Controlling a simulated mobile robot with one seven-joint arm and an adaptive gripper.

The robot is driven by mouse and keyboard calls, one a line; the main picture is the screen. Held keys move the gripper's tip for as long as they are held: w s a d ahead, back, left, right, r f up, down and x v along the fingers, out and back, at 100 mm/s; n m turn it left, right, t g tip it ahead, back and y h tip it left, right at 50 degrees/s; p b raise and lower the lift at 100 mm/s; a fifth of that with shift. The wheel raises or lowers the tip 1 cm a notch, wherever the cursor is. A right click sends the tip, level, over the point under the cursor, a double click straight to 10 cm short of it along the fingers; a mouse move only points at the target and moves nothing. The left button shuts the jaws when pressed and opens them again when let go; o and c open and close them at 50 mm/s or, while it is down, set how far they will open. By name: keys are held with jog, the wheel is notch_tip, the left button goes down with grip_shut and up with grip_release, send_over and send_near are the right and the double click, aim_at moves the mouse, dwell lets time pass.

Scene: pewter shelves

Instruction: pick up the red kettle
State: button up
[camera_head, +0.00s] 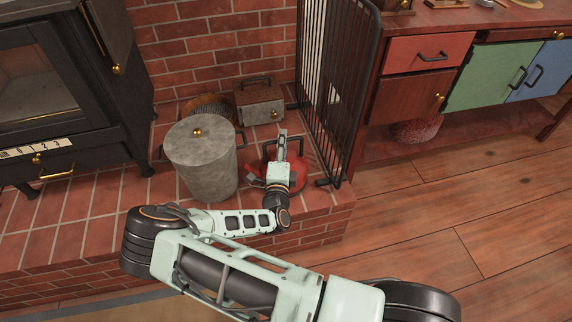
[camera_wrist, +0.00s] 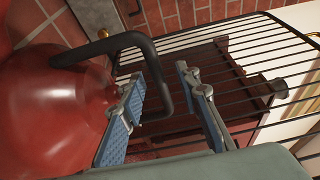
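The red kettle (camera_head: 299,176) stands on the brick hearth, partly hidden under my gripper (camera_head: 282,143) in the head view. In the wrist view the kettle's round, glossy body (camera_wrist: 50,105) fills the left side. Its black handle (camera_wrist: 122,40) arches up from the body and bends down between the two fingers of my gripper (camera_wrist: 160,78). The fingers have blue pads and are apart, one on either side of the handle's upright part. I see no clear grip on it, and contact with either finger is hard to tell.
A grey lidded bin (camera_head: 203,160) stands left of the kettle. A grey box (camera_head: 259,103) and a round basket (camera_head: 208,104) are behind. A black metal guard (camera_head: 335,85) rises close on the right. A black stove (camera_head: 70,90) is at left; wooden floor lies right.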

jog(key=shift+w, duration=0.55)
jog(key=shift+s, duration=0.1)
jog(key=shift+c, duration=0.5)
grip_shut()
jog(key=shift+r, duration=0.15)
